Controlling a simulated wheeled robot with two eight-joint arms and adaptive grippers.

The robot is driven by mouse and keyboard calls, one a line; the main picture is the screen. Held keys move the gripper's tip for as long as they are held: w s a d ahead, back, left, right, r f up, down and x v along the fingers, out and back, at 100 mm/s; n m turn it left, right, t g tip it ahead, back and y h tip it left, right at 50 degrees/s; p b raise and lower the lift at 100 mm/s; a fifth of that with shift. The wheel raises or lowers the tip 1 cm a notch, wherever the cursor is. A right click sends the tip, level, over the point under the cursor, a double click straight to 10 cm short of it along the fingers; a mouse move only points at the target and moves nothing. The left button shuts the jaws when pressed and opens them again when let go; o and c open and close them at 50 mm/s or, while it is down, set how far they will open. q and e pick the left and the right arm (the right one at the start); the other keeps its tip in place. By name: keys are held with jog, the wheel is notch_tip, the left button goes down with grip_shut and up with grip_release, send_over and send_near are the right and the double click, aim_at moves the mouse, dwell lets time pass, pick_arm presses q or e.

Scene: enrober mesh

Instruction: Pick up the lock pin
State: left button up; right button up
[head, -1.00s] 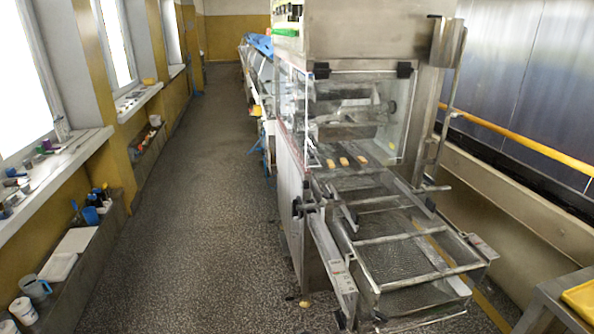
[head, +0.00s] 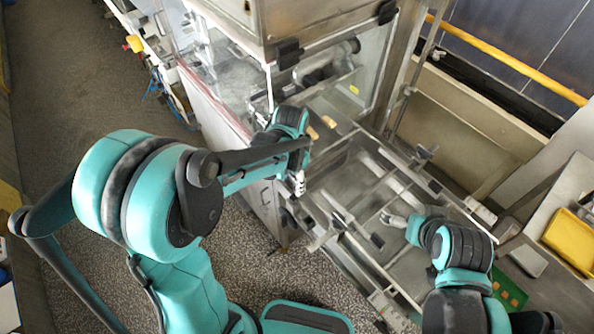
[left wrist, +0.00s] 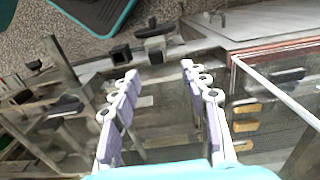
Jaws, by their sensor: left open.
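I cannot single out the lock pin with certainty. Small dark fittings (left wrist: 121,54) sit on the machine's side rail, beyond my left fingertips in the left wrist view. My left gripper (head: 299,184) is over the near-left side of the machine. In the left wrist view its two pale fingers (left wrist: 160,71) are spread apart with nothing between them. My right gripper (head: 389,219) is over the mesh frame (head: 351,176); its fingers are too small to read. The left arm hides part of the machine's side.
Bars cross the mesh frame below both grippers. Clear guard panels (head: 362,75) stand behind, with bars of food (left wrist: 246,109) on the belt beside them. A yellow tray (head: 570,236) is on a table at right. The speckled floor (head: 75,95) is open at left.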

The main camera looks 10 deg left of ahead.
aim_at(294, 197)
pick_arm(q)
jog(key=shift+d+f, duration=0.15)
jog(key=shift+f, duration=0.2)
jog(key=f, duration=0.3)
jog(key=f+b, duration=0.1)
jog(key=f, duration=0.1)
jog(key=shift+s+f, duration=0.2)
jog(key=shift+f, duration=0.2)
jog(key=shift+d+f+b, duration=0.1)
jog(key=shift+f+b, duration=0.25)
jog(key=shift+f, duration=0.2)
grip_shut()
